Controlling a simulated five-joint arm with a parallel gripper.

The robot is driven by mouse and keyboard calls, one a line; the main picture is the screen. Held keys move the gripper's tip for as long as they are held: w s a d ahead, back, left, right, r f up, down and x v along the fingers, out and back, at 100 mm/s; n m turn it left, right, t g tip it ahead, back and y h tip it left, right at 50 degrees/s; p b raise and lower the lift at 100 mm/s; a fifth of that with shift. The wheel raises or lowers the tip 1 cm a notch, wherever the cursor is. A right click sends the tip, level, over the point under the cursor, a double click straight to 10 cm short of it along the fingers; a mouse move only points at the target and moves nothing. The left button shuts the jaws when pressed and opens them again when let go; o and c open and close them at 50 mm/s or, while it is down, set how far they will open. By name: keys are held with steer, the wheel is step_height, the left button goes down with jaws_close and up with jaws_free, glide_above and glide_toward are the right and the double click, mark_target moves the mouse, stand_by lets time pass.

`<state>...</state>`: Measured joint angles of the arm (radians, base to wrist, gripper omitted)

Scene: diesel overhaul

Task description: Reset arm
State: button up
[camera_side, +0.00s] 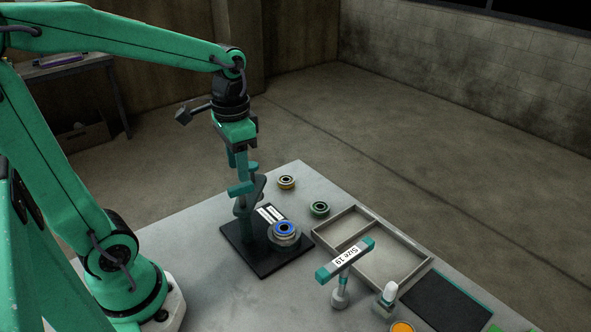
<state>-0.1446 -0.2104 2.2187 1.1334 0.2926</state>
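My green arm reaches in from the left, and my gripper (246,200) points down over the back left part of a black square base (273,262). Its fingers are seen nearly edge-on and overlap dark upright parts, so I cannot tell whether they are open or shut. A round part with a blue ring (285,229) sits on the black base, to the right of the gripper and apart from it. Nothing clearly shows between the fingers.
A yellow-ringed part (286,182) and a green-ringed part (320,209) stand behind the base on the grey table (215,291). A divided tray (412,277) lies to the right. A "Size 19" T-handled tool (345,259) stands in front. A dark mat (445,300) lies at the lower right.

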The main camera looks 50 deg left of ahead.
stand_by(0.3)
steer(key=shift+r, duration=2)
steer(key=shift+s+d, duration=0.1)
steer(key=s+d+n+t, duration=0.1)
steer(key=s+d+t, duration=0.2)
steer(key=s+t, duration=0.2)
steer(key=shift+d+n+t, duration=0.3)
steer(key=shift+d, duration=0.1)
